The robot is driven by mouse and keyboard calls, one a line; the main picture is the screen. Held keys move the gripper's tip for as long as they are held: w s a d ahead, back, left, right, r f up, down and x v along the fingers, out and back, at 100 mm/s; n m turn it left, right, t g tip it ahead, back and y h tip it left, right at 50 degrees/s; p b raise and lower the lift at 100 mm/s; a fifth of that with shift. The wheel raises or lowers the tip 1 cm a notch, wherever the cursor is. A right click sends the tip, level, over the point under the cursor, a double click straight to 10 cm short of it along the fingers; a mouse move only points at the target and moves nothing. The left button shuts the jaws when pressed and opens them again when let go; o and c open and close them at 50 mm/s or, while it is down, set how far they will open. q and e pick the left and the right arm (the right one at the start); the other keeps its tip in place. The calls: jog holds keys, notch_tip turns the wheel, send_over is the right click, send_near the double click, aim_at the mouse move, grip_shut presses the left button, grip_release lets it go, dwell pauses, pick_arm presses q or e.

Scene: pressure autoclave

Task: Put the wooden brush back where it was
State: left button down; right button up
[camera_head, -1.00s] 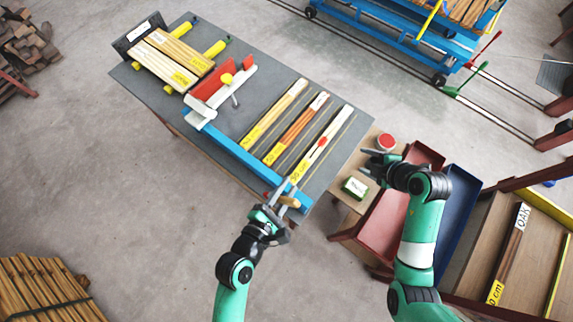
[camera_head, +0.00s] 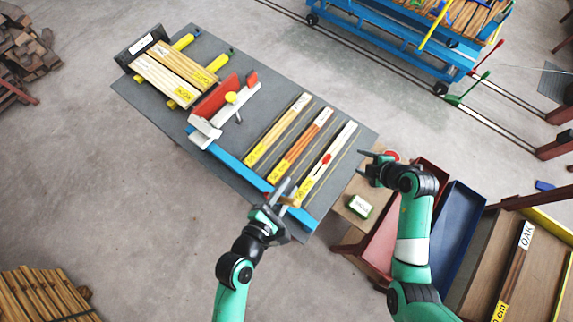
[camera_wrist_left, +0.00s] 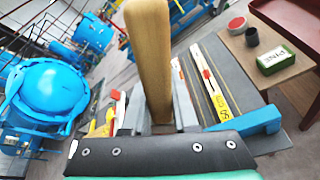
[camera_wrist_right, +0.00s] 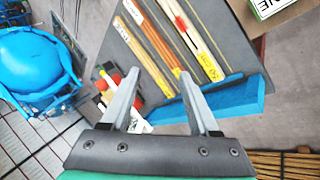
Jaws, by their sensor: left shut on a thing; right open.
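The wooden brush (camera_wrist_left: 150,50) shows in the left wrist view as a thick tan wooden handle standing up between the fingers of my left gripper (camera_wrist_left: 155,115). My left gripper (camera_head: 285,192) is shut on it, above the near end of the grey table by the blue rail. In the head view only a small tan part of the brush (camera_head: 289,201) shows; its bristles cannot be made out. My right gripper (camera_head: 365,164) is open and empty, off the table's right edge near the small side table. Its spread fingers also show in the right wrist view (camera_wrist_right: 158,100).
The grey table (camera_head: 235,140) carries labelled wood strips, a blue rail (camera_head: 232,163) and a red-and-white stop (camera_head: 217,98). The side table (camera_head: 352,222) holds a green PINE block (camera_head: 359,206) and a red round thing (camera_head: 392,156). Red and blue trays (camera_head: 452,228) stand to the right.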

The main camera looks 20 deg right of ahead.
jog(key=shift+w+d, duration=0.2)
jog(key=shift+w, duration=0.25)
